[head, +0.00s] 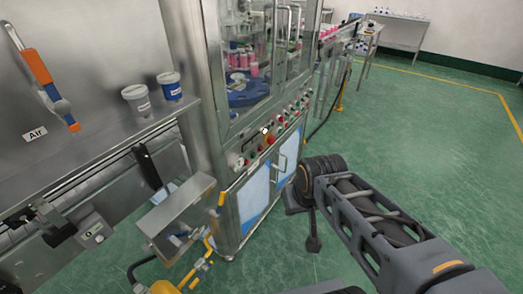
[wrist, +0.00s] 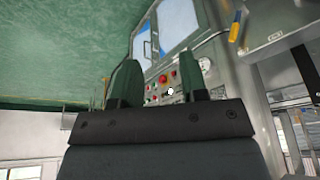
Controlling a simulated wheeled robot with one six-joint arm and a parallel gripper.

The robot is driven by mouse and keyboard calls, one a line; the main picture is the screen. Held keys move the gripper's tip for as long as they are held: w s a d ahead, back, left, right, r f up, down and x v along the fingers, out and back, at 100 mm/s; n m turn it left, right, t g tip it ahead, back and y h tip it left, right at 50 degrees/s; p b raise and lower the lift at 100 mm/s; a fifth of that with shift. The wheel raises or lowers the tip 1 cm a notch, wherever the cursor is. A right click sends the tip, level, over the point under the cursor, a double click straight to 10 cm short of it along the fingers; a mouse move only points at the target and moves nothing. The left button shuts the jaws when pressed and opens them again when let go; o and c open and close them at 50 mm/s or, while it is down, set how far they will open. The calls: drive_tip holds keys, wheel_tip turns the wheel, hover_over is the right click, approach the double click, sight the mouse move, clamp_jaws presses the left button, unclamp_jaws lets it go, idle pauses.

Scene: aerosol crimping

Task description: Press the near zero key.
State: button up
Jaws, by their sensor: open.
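The control panel (head: 262,141) is a slanted strip on the front of the steel machine, with rows of small red, green and dark keys. Labels are too small to read, so I cannot tell which is the near zero key. A larger red button (head: 271,141) stands out near its near end. In the wrist view the panel appears upside down, with a red button (wrist: 162,79) showing between my fingers. My gripper (wrist: 168,68) is open and empty, its two dark green fingers pointing toward the panel but apparently short of it. I cannot make out its fingers in the head view.
Steel cabinet doors (head: 262,195) with blue-white panes are below the panel, glazed doors above. A steel bench with two tubs (head: 136,101) is at left. Green floor is clear at right.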

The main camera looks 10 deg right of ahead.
clamp_jaws()
idle(1.5)
